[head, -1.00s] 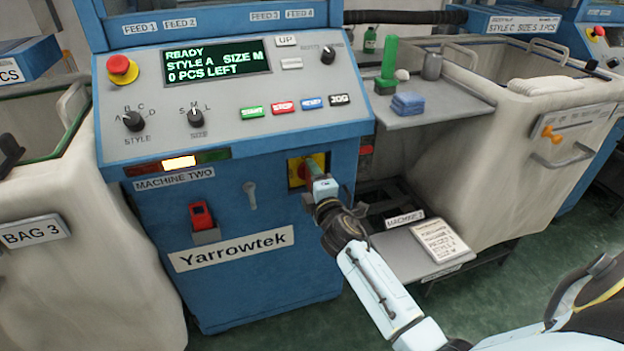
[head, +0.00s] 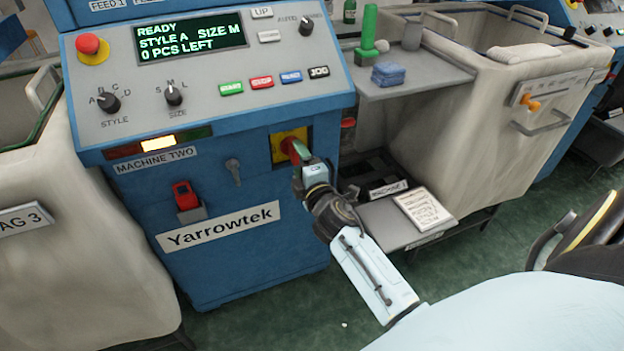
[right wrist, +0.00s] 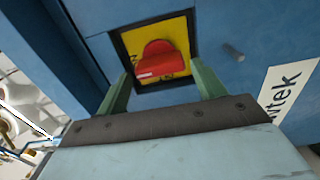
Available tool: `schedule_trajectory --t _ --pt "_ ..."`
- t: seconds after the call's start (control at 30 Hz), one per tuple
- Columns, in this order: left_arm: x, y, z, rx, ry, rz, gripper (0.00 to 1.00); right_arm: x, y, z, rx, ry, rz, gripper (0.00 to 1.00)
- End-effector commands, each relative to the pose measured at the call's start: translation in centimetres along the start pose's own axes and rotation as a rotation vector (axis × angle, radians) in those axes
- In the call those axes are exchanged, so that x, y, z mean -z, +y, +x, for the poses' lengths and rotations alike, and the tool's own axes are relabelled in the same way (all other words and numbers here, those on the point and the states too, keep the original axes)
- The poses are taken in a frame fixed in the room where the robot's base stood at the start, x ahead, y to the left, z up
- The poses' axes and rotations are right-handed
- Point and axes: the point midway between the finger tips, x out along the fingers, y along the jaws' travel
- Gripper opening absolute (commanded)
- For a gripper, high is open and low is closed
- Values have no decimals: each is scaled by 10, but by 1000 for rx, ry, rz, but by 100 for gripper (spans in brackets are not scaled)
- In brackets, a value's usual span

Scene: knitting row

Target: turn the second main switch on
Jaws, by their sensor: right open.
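The main switch of the machine labelled MACHINE TWO is a red rotary knob (head: 288,147) on a yellow plate (head: 277,150), low on the blue front panel. My right gripper (head: 300,149) is at the knob, and its finger and wrist cover part of the switch in the head view. In the right wrist view the red knob (right wrist: 160,64) lies ahead, between and just beyond the two green fingers of the open right gripper (right wrist: 161,76). Contact cannot be told. The marks on the yellow plate (right wrist: 182,28) are mostly hidden. My left gripper is out of view.
A red emergency button (head: 92,46) sits upper left. A red padlock-like item (head: 185,195) and a grey key-like handle (head: 234,170) are left of the switch. A grey shelf (head: 425,78) juts out at right.

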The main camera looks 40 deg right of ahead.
Motion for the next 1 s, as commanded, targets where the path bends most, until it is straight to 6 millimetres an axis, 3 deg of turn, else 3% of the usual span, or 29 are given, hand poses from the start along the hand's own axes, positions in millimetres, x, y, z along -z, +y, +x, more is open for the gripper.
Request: schedule_trajectory --t 0.2,0.4,0.6,1.0 --pt "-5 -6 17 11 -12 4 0 0 0 -51 4 -2 3 69" --pt "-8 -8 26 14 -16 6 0 0 0 -83 2 0 3 69" --pt "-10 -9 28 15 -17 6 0 0 0 -96 0 -1 1 69" --pt "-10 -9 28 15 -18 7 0 0 0 -96 0 0 2 69"
